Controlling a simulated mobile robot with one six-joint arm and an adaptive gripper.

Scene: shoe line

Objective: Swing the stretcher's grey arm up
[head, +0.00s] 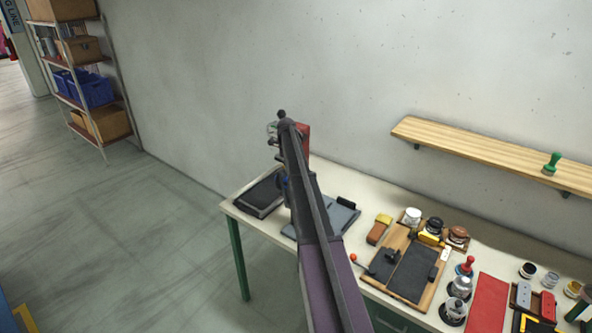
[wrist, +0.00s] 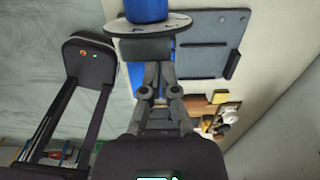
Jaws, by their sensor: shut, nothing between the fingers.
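My gripper (wrist: 155,66) is shut and empty in the wrist view. Just beyond it, close to the fingertips, are a dark grey block, a pale disc and a blue cylinder (wrist: 147,10), with more blue behind the fingers. I take this blue and grey assembly for the stretcher, but its grey arm cannot be clearly told apart from my fingers, nor can contact.
A grey-blue tray (wrist: 208,42) lies beside the assembly. The table (head: 232,210) holds a clipboard-like board (head: 412,272), jars and a red mat (head: 487,303) to the right. A wall shelf (head: 470,150) hangs above; floor is open at left.

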